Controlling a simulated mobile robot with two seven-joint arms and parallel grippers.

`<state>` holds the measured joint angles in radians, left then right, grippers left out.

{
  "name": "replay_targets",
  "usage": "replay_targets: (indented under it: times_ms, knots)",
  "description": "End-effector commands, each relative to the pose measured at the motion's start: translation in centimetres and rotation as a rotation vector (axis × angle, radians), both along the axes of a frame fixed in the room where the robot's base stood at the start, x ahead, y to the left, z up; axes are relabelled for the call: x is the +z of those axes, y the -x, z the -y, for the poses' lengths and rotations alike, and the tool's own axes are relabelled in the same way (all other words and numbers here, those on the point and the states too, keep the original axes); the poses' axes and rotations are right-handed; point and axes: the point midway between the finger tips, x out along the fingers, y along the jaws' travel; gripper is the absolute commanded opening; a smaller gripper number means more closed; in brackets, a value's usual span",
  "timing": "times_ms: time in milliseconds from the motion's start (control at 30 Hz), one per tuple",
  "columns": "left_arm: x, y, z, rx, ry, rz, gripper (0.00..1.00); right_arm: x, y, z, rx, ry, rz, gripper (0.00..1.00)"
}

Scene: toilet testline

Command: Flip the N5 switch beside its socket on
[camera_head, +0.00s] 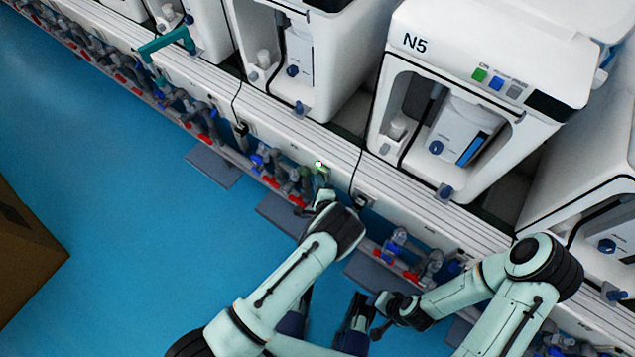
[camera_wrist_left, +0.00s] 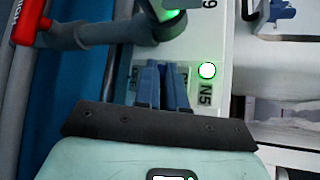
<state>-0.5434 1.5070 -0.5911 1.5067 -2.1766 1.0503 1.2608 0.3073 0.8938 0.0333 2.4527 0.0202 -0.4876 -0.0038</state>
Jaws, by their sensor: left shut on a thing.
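The N5 machine (camera_head: 415,42) stands at the upper right of the head view, with a white panel strip along its front. In the head view my left gripper (camera_head: 320,192) is at the panel below a small green light (camera_head: 319,165). My right gripper (camera_head: 385,312) hangs over the floor, away from the panel.
A black-corded plug and socket (camera_head: 361,200) sit just right of my left gripper. Grey pipes with red and blue valve handles (camera_head: 270,172) run below the panel. In the wrist view a grey pipe (camera_wrist_left: 100,32) passes close to the fingers. Blue floor (camera_head: 120,220) is open at left.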

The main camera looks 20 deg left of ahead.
Motion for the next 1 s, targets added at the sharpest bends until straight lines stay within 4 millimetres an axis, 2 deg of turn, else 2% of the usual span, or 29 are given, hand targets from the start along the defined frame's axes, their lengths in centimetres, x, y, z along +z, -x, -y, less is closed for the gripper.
replay_targets:
  times_ms: [667, 700, 767, 1000]
  knots:
    - [0.25, -0.19, 0.1, -0.001, -0.021, -0.06, 0.0, 0.45, 0.65, -0.29, 0.006, -0.008, -0.017, 0.43]
    - [0.26, -0.19, 0.1, -0.001, -0.021, -0.06, 0.16, 0.45, 0.65, -0.27, 0.006, -0.008, -0.017, 0.43]
    - [0.25, -0.19, 0.1, -0.001, -0.021, -0.06, 0.35, 0.45, 0.65, -0.27, 0.006, -0.008, -0.017, 0.43]
    - [0.23, -0.15, 0.06, 0.0, -0.022, -0.06, 0.35, 0.45, 0.63, -0.27, 0.006, -0.008, -0.016, 0.43]
